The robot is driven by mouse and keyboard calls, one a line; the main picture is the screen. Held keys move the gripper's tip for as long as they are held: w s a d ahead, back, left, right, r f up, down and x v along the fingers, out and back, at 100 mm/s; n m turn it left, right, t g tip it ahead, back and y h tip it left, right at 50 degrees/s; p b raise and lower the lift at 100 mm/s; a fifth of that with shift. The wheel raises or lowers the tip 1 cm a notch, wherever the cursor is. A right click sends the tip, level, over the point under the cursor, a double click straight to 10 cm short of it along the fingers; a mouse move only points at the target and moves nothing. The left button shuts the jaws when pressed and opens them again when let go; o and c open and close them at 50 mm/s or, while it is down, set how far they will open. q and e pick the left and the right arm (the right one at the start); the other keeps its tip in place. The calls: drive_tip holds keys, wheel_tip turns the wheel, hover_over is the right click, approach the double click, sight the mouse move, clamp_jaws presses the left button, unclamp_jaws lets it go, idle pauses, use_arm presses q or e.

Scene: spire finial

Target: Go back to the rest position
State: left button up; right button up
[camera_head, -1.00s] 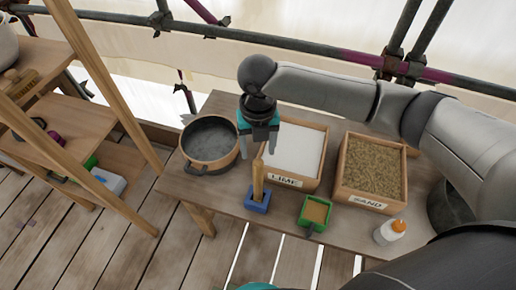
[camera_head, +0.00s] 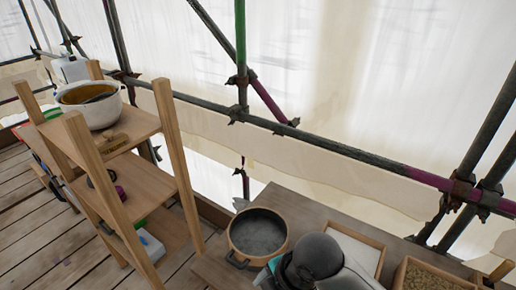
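Part of my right arm, with a dark rounded wrist joint, shows at the bottom middle, in front of the wooden table (camera_head: 212,268). A teal part of my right gripper (camera_head: 268,272) shows at the bottom edge beside the pot. Its fingertips are hidden or below the picture, so I cannot see whether it is open or holds anything. My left gripper is not in view.
A round pot (camera_head: 257,232) stands on the table. A white-filled box (camera_head: 375,243) and a sand box (camera_head: 408,264) are to its right. A wooden shelf (camera_head: 160,128) with a white pot (camera_head: 90,112) stands left. Scaffold poles (camera_head: 330,147) run behind.

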drive_tip(key=s+d+f+m+t+h, duration=0.1)
drive_tip(key=s+d+m+h, duration=0.1)
drive_tip(key=s+d+m, duration=0.7)
drive_tip(key=s+d+m+t+h, duration=0.15)
drive_tip(key=d+m, duration=0.45)
drive_tip(key=m, duration=0.7)
wheel_tip(320, 180, down, 30)
drive_tip(key=s+g+b, duration=0.2)
drive_tip(key=b, duration=0.7)
drive_tip(key=s+d+f+b, duration=0.1)
drive_tip(key=s+f+b, duration=0.3)
drive_tip(key=s+f, duration=0.3)
drive_tip(key=s+f+n+g+b, duration=0.1)
drive_tip(key=s+f+b, duration=0.3)
drive_tip(key=f, duration=1.2)
drive_tip(key=s, duration=0.4)
drive_tip(key=shift+d, duration=0.4)
